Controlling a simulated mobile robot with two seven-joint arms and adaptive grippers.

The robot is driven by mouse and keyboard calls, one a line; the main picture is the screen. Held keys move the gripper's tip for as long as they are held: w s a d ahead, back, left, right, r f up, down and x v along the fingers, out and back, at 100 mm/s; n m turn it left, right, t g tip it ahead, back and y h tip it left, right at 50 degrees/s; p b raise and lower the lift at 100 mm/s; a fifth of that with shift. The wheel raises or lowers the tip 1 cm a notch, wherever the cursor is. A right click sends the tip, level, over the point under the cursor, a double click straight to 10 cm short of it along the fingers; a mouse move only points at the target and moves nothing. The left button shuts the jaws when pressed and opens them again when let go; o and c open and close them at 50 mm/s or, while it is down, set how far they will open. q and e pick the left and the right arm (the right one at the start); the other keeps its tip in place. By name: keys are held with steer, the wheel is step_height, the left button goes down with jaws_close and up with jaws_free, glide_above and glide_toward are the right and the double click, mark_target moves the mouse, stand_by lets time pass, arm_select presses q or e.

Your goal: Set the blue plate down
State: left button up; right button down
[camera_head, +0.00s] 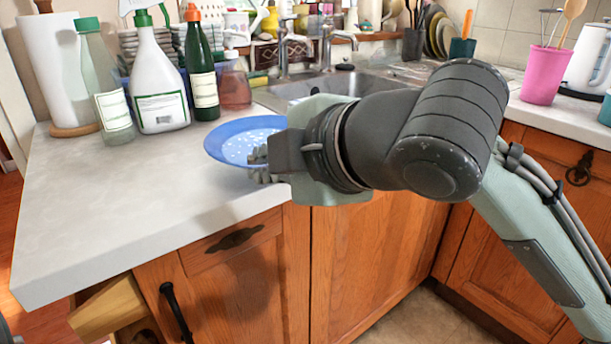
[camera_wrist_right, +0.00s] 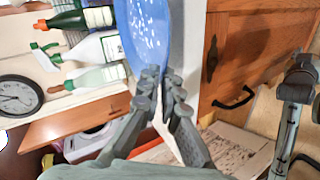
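The blue plate (camera_head: 238,142) has pale speckles and is held near the counter's front edge, roughly face up. My right gripper (camera_head: 260,163) is shut on its near right rim. The plate also shows at the top of the right wrist view (camera_wrist_right: 147,32), with both fingertips (camera_wrist_right: 160,84) closed at its rim. A shadow falls on the white counter (camera_head: 120,200) below, and the plate appears a little above the surface; the exact gap is hard to tell. Part of my left arm appears at the right of the right wrist view, but its finger opening is not clear.
A paper towel roll (camera_head: 53,70), clear bottle (camera_head: 107,90), white spray bottle (camera_head: 157,80), green bottle (camera_head: 201,70) and reddish glass (camera_head: 234,88) stand behind the plate. The sink (camera_head: 315,88) is behind my gripper. The left front counter is clear. A drawer (camera_head: 108,308) below is open.

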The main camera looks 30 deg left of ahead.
steer(key=shift+s+f, duration=0.1)
steer(key=shift+f, duration=1.45)
steer(key=shift+f, duration=0.15)
steer(key=c, duration=1.7)
jaws_free()
